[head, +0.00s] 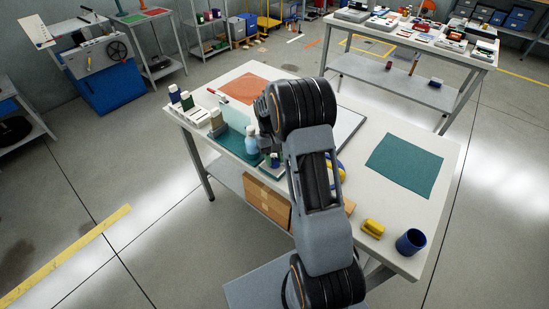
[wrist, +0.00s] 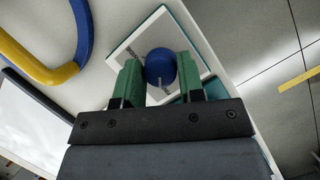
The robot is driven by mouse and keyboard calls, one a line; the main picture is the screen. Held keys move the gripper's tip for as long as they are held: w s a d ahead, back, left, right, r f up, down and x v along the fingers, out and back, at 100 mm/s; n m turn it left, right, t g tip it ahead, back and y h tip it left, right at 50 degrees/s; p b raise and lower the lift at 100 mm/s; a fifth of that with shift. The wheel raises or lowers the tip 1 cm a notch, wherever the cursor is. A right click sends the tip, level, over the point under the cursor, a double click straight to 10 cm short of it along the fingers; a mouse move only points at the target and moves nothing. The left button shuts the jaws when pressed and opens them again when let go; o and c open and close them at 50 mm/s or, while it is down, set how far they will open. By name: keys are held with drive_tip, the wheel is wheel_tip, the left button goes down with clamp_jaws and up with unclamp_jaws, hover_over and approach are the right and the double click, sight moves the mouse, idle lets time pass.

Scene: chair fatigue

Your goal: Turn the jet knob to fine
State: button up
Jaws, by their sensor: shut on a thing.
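A blue and yellow curved object (wrist: 50,66) lies left of the plate. On the white table (head: 385,215) are a teal mat (head: 404,165), a yellow block (head: 373,228), a blue cup (head: 410,242) and several bottles at the left. The table's right half is mostly clear.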

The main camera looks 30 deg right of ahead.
drive_tip(key=shift+n, duration=0.6)
drive_tip(key=shift+h, duration=0.3)
drive_tip(key=o, duration=0.9)
drive_tip(key=shift+r, duration=0.1)
drive_tip(key=v, duration=1.3)
drive_tip(key=shift+r+b, duration=0.25)
drive_tip(key=shift+b, duration=0.05)
